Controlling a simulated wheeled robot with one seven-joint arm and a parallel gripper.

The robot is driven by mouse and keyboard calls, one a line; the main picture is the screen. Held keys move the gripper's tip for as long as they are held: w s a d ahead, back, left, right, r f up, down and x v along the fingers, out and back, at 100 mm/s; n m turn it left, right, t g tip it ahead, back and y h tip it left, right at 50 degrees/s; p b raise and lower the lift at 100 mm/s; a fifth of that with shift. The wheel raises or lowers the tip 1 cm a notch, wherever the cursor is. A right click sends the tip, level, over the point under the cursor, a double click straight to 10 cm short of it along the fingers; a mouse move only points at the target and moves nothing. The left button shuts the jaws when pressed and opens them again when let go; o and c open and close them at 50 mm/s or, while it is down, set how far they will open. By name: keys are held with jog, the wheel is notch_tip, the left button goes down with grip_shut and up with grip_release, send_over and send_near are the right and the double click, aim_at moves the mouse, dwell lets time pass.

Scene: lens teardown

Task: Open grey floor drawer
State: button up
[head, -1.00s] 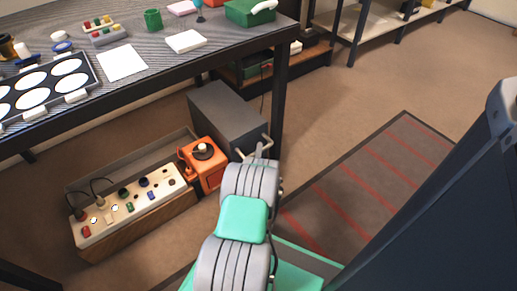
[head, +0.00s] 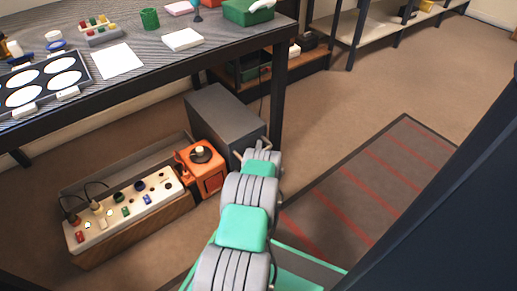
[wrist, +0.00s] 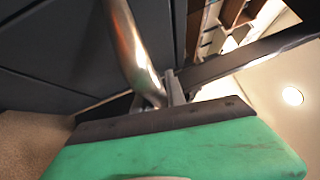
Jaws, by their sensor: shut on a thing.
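The grey floor drawer (head: 226,112) is a dark grey box unit on the carpet under the workbench's right end. In the head view my arm covers part of its front, and I see no clear gap there. In the wrist view its dark grey panelled front (wrist: 60,55) fills the upper left, and the curved metal handle (wrist: 130,45) runs down to my gripper (wrist: 168,92). My gripper is shut on the handle; the green and black gripper body hides much of the contact. In the head view my gripper (head: 262,150) is at the drawer's front, its fingertips hard to make out.
An orange device (head: 203,170) stands close left of the drawer, beside a cream control panel box (head: 125,210). The workbench leg (head: 279,105) is just right of the drawer. A red-striped floor mat (head: 365,195) and open carpet lie to the right.

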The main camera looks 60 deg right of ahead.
grip_shut()
dwell(0.8)
